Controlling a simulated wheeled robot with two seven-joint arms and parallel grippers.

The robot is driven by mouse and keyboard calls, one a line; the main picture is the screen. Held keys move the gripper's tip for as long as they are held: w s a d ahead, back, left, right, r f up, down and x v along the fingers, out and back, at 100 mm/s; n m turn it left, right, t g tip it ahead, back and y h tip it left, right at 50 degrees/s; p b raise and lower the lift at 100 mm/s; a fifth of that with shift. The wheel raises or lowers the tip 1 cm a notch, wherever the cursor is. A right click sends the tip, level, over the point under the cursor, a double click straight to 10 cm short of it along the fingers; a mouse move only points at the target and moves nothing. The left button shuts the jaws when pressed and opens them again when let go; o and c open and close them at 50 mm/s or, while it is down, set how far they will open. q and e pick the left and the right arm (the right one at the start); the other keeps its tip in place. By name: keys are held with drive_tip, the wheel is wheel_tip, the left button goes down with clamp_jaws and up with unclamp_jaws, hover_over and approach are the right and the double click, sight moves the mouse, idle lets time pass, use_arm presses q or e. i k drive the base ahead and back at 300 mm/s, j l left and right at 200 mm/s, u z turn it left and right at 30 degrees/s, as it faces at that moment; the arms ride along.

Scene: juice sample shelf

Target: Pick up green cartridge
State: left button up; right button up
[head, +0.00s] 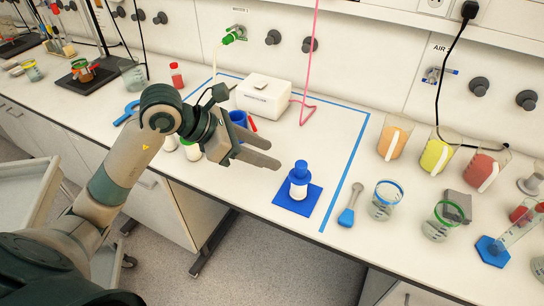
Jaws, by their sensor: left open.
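My left gripper (272,154) is open and empty above the bench, its two fingers pointing right. Behind and to the left of its fingers, a small white container with a green part (191,152) stands on the bench. My arm partly hides it. I cannot tell for certain that it is the green cartridge. Another white piece beside it is mostly hidden by my wrist. My right gripper is not in view.
A blue-topped bottle (299,188) stands on a blue square mat right of my gripper. Beakers of orange, yellow and red liquid (437,152) stand at the right. The bench's front edge runs below my gripper.

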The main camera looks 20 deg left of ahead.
sight(193, 151)
drive_tip(key=u, duration=1.4)
drive_tip(key=i+j+z, duration=0.15)
drive_tip(key=z, duration=0.3)
drive_tip(key=i+j+z, duration=0.25)
drive_tip(key=z, duration=0.2)
drive_tip(key=i+j+z, duration=0.1)
drive_tip(key=j+z, duration=0.15)
drive_tip(key=z, duration=0.15)
